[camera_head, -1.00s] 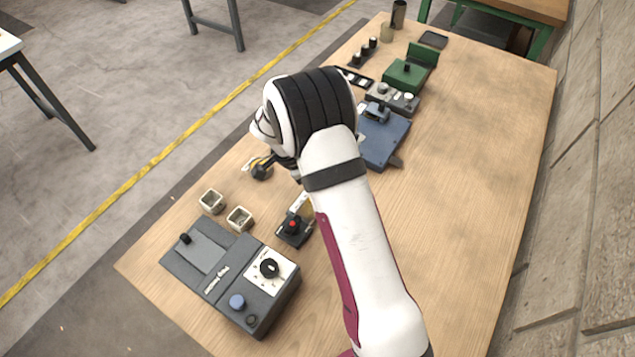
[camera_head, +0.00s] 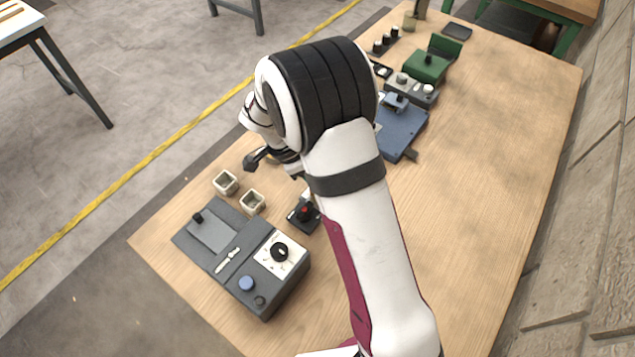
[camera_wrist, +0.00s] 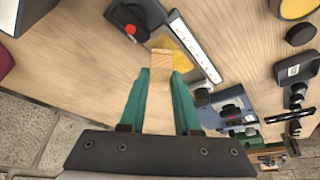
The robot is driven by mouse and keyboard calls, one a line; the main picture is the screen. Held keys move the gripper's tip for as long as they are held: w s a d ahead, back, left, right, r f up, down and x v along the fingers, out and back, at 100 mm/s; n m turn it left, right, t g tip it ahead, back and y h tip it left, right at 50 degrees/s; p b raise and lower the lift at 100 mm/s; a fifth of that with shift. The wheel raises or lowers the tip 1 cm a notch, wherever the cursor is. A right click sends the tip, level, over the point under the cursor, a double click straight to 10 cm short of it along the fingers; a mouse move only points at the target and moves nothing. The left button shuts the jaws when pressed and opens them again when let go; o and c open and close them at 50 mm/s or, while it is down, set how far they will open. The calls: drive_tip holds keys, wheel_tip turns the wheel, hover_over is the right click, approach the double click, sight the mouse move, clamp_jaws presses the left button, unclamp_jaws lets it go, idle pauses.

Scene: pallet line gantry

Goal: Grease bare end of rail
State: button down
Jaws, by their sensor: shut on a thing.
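My gripper (camera_wrist: 161,80) has two green fingers, shut on a pale wood-coloured piece (camera_wrist: 161,63) whose squared end sticks out past the fingertips. In the head view my arm hides most of the gripper; only dark parts (camera_head: 268,157) show at its left. A pale strip with dark dots (camera_wrist: 197,48), possibly the rail, lies just beyond the held piece in the wrist view. A yellowish patch (camera_wrist: 180,52) shows between them; I cannot tell whether the held piece touches it. A black unit with a red button (camera_wrist: 128,22) is beside the strip; the head view shows it too (camera_head: 304,213).
A grey control box (camera_head: 240,262) with knobs stands at the near left, two small square cups (camera_head: 226,183) behind it. A blue fixture (camera_head: 403,133), a grey knobbed unit (camera_head: 414,90) and a green device (camera_head: 427,65) stand farther back. The table's right side (camera_head: 490,150) is clear.

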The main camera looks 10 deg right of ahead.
drive_tip(key=shift+r, duration=2.15)
drive_tip(key=shift+w+a+n, duration=0.1)
drive_tip(key=shift+w+n, duration=0.2)
drive_tip(key=shift+n, duration=0.2)
drive_tip(key=w+a+r+n+t+y, duration=0.1)
drive_tip(key=w+a+n+t+y, duration=0.2)
drive_tip(key=w+n, duration=0.65)
drive_tip(key=a+f+n, duration=0.1)
drive_tip(key=a+f, duration=0.1)
drive_tip(key=a, duration=0.1)
drive_tip(key=a+f+n, duration=0.1)
drive_tip(key=a+f, duration=0.1)
drive_tip(key=a, duration=0.1)
drive_tip(key=a+f+n+t, duration=0.1)
drive_tip(key=a+f, duration=0.1)
drive_tip(key=a, duration=0.2)
drive_tip(key=shift+f, duration=0.3)
drive_tip(key=f, duration=0.4)
drive_tip(key=shift+a, duration=0.25)
drive_tip(key=shift+f, duration=0.2)
